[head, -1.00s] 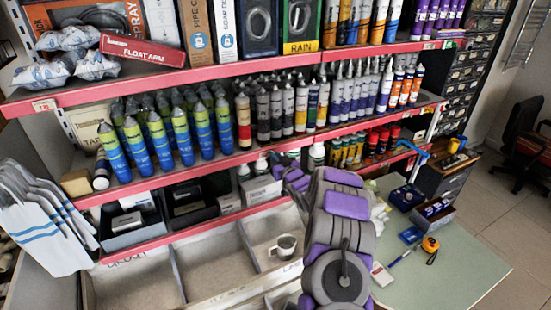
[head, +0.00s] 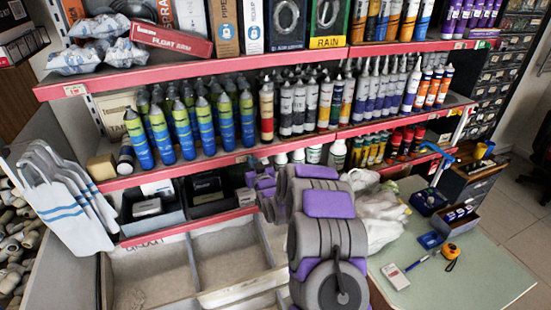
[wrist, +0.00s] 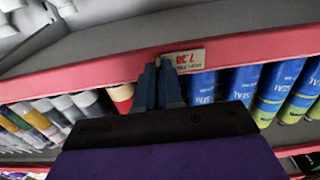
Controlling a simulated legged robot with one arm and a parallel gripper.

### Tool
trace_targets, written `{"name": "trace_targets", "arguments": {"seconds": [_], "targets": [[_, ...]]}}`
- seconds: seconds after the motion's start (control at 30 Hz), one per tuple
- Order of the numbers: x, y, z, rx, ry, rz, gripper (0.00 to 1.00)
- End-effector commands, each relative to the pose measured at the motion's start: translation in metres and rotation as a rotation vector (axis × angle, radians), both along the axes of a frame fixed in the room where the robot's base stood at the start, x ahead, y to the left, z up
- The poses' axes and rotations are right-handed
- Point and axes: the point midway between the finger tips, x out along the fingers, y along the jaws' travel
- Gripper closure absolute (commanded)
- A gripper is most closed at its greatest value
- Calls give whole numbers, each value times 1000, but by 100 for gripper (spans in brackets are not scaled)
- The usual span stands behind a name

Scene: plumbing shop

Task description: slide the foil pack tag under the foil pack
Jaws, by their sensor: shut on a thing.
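A small cream tag with red figures (wrist: 187,62) lies against the red shelf edge (wrist: 240,48) in the wrist view, which looks upside down. My gripper (wrist: 158,66) has its blue fingers together at one end of this tag, shut on it. In the head view my gripper (head: 262,185) is at the middle shelf edge, partly hidden by my arm. Crumpled white-and-blue packs (head: 85,58) lie on the top shelf at the left; they look like foil packs. I cannot tell which pack matches the tag.
Blue-green tubes (head: 205,130) and other cartridges (head: 312,107) crowd the middle shelf just above the tag. Black bins (head: 150,212) stand below left. Divided wooden trays (head: 150,272) lie beneath. A green table (head: 455,285) at right holds plastic bags and small tools.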

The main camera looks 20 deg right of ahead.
Motion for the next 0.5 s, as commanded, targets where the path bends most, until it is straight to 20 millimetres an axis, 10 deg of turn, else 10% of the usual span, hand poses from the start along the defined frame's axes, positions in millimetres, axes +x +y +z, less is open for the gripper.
{"name": "trace_targets", "arguments": {"seconds": [0.2, 0.5], "targets": [[-3, 61, -4, 1, 12, 5, 100], [-4, 100, -4, 1, 10, 1, 100]]}}
